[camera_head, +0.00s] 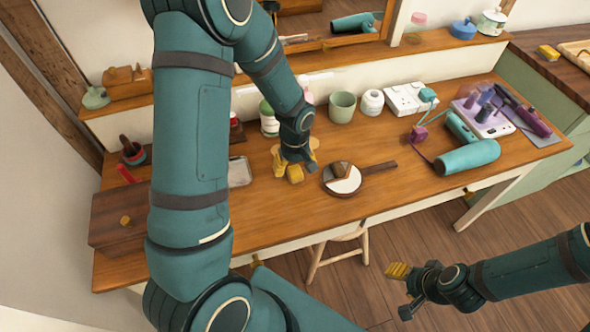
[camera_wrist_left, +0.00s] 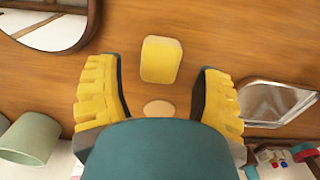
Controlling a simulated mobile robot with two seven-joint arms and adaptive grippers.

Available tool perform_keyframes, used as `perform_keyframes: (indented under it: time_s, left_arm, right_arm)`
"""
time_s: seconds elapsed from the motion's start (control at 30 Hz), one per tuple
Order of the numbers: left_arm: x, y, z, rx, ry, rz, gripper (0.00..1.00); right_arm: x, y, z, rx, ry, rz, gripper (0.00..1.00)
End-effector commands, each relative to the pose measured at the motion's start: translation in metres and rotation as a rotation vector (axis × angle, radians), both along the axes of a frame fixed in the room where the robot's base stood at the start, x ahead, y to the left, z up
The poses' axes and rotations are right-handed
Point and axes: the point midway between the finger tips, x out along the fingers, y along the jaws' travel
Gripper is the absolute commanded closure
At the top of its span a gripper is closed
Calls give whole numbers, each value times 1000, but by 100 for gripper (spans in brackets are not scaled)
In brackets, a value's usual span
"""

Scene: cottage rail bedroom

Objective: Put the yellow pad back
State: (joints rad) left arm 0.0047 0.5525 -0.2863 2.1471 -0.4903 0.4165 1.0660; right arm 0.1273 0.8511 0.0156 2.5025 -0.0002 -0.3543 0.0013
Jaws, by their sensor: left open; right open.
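The yellow pad (camera_wrist_left: 160,60) is a small rounded block on the wooden table (camera_wrist_left: 215,35). In the left wrist view it is just beyond my open left gripper (camera_wrist_left: 160,92), between the lines of the two yellow fingers and touching neither. A flat tan round thing (camera_wrist_left: 159,108) shows between the fingers. In the head view the pad (camera_head: 295,174) is just in front of my left gripper (camera_head: 297,154), which is low over the table. My right gripper (camera_head: 402,291) is open and empty, off the table's front edge over the floor.
A round hand mirror (camera_head: 345,182) lies right of the pad, and a metal tray (camera_head: 240,171) lies left. A green cup (camera_head: 342,107) and white jar (camera_head: 372,102) stand behind. A teal hair dryer (camera_head: 468,157) is farther right. A stool (camera_head: 340,240) stands below the front edge.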

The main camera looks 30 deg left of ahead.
Motion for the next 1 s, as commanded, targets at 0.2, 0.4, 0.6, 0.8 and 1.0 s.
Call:
perform_keyframes:
  time_s: [0.2,0.4,0.6,0.8,1.0]
  left_arm:
    - [1,0,50,0,-4,0,33]
    - [0,0,79,0,-3,0,33]
    - [0,0,90,0,0,0,33]
    - [0,0,90,0,0,0,33]
    - [0,0,89,0,0,0,33]
  right_arm:
    - [-2,0,14,1,6,1,48]
    - [-4,1,20,2,9,2,48]
    - [-4,1,22,2,10,3,48]
    - [-5,1,22,2,10,3,48]
    - [-5,1,22,2,10,3,48]
